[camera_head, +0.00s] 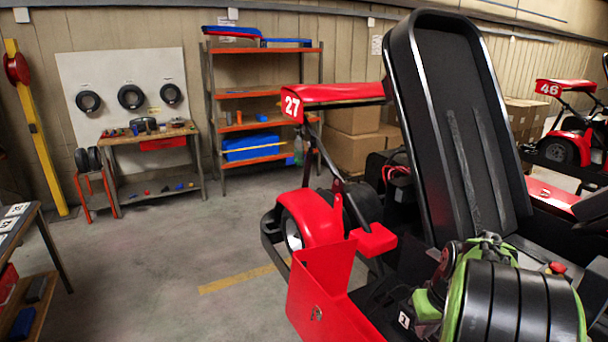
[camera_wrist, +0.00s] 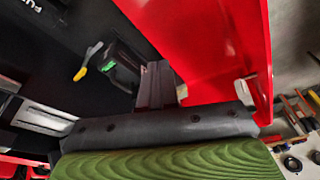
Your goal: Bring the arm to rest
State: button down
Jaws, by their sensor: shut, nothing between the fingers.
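My gripper (camera_wrist: 157,78) shows in the wrist view as dark fingers brought together in front of the grey bar and green body of the hand. It is shut and empty. A red kart panel (camera_wrist: 215,50) lies behind and to the right of the fingers, and a dark surface is to their left; I cannot tell whether they touch either. In the head view my black and green arm (camera_head: 510,305) is folded at the lower right, in front of the kart's tall black seat (camera_head: 455,130). The fingers cannot be made out there.
The red kart (camera_head: 325,285) numbered 27 fills the right half. A small yellow-tipped lever (camera_wrist: 82,72) is left of the fingers. A workbench (camera_head: 150,138) and shelf (camera_head: 262,92) stand at the back. A table (camera_head: 30,225) is at left. The floor (camera_head: 180,250) between is clear.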

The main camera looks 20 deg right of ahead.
jog(key=s+a+r+n+t, duration=0.1)
jog(key=s+a+r, duration=0.25)
jog(key=a, duration=0.55)
jog(key=s+a+r+n+t, duration=0.15)
jog(key=a+r, duration=0.25)
jog(key=a, duration=0.4)
jog(key=s+a, duration=0.6)
jog(key=s, duration=0.2)
jog(key=shift+s+a+f+n+b, duration=0.3)
jog(key=shift+s+n+b, duration=0.05)
jog(key=shift+b, duration=0.05)
jog(key=shift+d+t, duration=0.1)
jog(key=shift+t, duration=0.15)
